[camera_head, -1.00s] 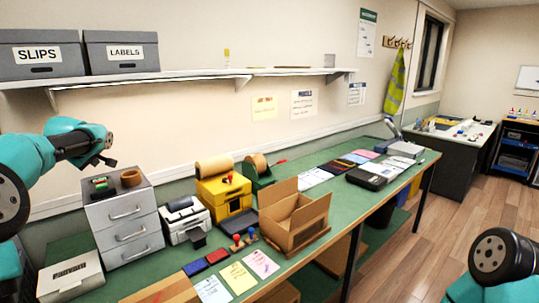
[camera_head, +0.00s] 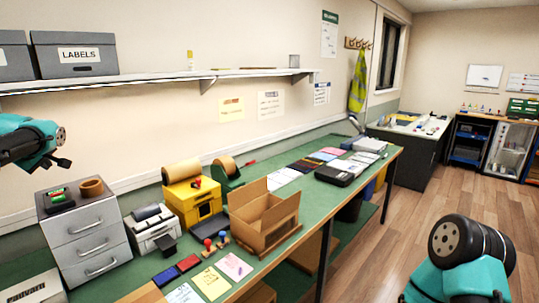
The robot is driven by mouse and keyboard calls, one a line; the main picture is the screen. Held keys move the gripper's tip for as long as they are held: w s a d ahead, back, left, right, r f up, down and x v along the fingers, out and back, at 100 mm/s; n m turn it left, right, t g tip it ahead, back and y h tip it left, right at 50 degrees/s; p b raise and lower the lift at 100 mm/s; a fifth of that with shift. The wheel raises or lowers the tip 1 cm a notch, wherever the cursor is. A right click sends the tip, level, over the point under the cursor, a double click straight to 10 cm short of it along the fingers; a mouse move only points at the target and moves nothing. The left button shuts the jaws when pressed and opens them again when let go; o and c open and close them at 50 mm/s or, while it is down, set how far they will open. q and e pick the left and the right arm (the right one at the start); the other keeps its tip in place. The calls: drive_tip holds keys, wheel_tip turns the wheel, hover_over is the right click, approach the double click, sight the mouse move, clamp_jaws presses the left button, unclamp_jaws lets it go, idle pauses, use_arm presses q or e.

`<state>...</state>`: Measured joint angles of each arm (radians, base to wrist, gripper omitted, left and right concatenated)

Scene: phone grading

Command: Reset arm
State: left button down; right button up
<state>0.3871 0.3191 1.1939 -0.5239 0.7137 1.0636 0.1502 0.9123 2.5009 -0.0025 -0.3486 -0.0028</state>
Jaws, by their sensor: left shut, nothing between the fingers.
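My left arm comes in at the left edge, and its dark gripper (camera_head: 60,160) is in the air above and behind the grey drawer unit's left side as seen here. It is shut and empty. My right arm's teal and black links (camera_head: 462,262) show at the bottom right over the wooden floor. The right gripper itself is not visible.
The green bench (camera_head: 320,213) carries a grey drawer unit (camera_head: 91,236), a label printer (camera_head: 153,230), a yellow dispenser (camera_head: 195,203), an open cardboard box (camera_head: 264,219), and stamps with coloured pads. A shelf (camera_head: 160,80) with grey boxes hangs above. The floor at right is clear.

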use_arm(q)
hover_over(56, 198)
wheel_tip(56, 198, down, 4)
drive_tip(key=shift+s+f, duration=0.1)
drive_tip(key=shift+r, duration=2.6)
drive_tip(key=shift+f, duration=2.9)
drive_tip(key=shift+r, duration=0.65)
drive_tip(key=r, duration=0.4)
drive_tip(key=shift+d+r, duration=0.2)
drive_tip(key=shift+d, duration=0.05)
use_arm(e)
drive_tip(key=shift+w+a+r+n, duration=0.1)
drive_tip(key=shift+w+a+n, duration=0.1)
drive_tip(key=shift+w+n, duration=0.25)
drive_tip(key=shift+w+a+r+n, duration=0.1)
drive_tip(key=shift+w+a+n, duration=0.15)
drive_tip(key=shift+w, duration=0.3)
